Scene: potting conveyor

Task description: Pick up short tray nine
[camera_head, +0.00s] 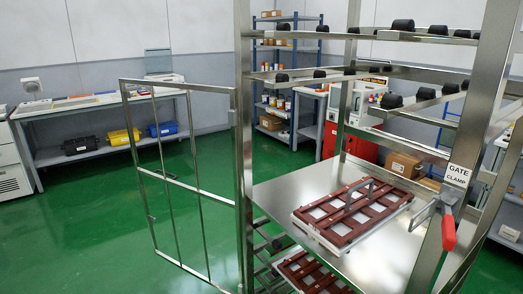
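A short tray (352,214) with a red-brown slatted frame, pale panels and a metal handle on top lies flat on the steel shelf (300,190) of a rack. A second similar tray (309,274) shows below that shelf, partly cut off by the bottom edge of the picture. I can read no number on either tray, so I cannot tell which is nine. Neither of my grippers is in view.
The rack's barred gate (180,190) stands open to the left. A red-handled clamp (447,232) sits on the right front post, under a "GATE CLAMP" label (458,175). Upper rails (400,70) carry black knobs. Green floor (80,230) is clear at left.

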